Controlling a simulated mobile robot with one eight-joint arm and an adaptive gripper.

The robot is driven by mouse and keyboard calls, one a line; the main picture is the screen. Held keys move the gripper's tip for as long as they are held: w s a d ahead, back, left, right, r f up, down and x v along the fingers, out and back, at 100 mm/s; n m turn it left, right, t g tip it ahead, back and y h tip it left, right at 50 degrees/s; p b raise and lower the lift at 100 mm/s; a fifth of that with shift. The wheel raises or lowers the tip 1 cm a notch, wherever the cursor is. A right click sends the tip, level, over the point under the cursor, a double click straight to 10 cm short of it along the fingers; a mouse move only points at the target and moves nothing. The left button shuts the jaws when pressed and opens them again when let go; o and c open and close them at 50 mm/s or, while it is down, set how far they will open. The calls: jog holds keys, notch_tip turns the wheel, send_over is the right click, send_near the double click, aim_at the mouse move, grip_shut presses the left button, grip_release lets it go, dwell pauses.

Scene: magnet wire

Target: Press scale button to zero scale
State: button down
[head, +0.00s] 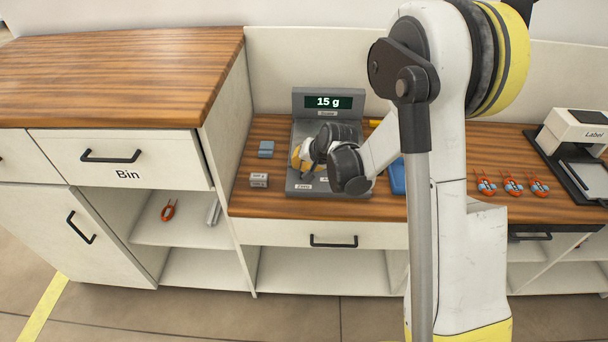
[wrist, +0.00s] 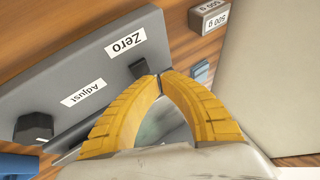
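The grey scale (head: 299,125) stands on the wooden counter, and its display (head: 328,102) reads 15 g. In the wrist view its front panel (wrist: 100,68) carries a white Zero label (wrist: 125,42) with a small dark button (wrist: 140,68) beside it. A white Adjust label (wrist: 83,92) sits beside a second dark button (wrist: 34,127). My gripper (wrist: 158,79) has its yellow fingertips together, with nothing visible between them. The tips appear right beside the Zero button; I cannot tell whether they touch it. In the head view my gripper (head: 302,158) is over the scale and partly hides it.
Grey weights (head: 259,181) marked 500 g in the wrist view (wrist: 209,16) lie left of the scale. Grey-blue blocks (head: 266,149) lie behind them. A blue object (head: 397,178) is right of the scale. Red wire pieces (head: 512,185) and a label machine (head: 575,135) are farther right.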

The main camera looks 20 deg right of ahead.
aim_at(301, 173)
jog(key=shift+f, duration=0.1)
jog(key=shift+f+b, duration=0.35)
jog(key=shift+b, duration=0.15)
jog(key=shift+f, duration=0.4)
dwell(0.5)
jog(key=shift+r, duration=0.15)
jog(key=shift+r+p, duration=0.4)
jog(key=shift+r, duration=0.3)
jog(key=shift+r, duration=0.1)
jog(key=shift+r+p, duration=1.65)
jog(key=shift+r, duration=0.75)
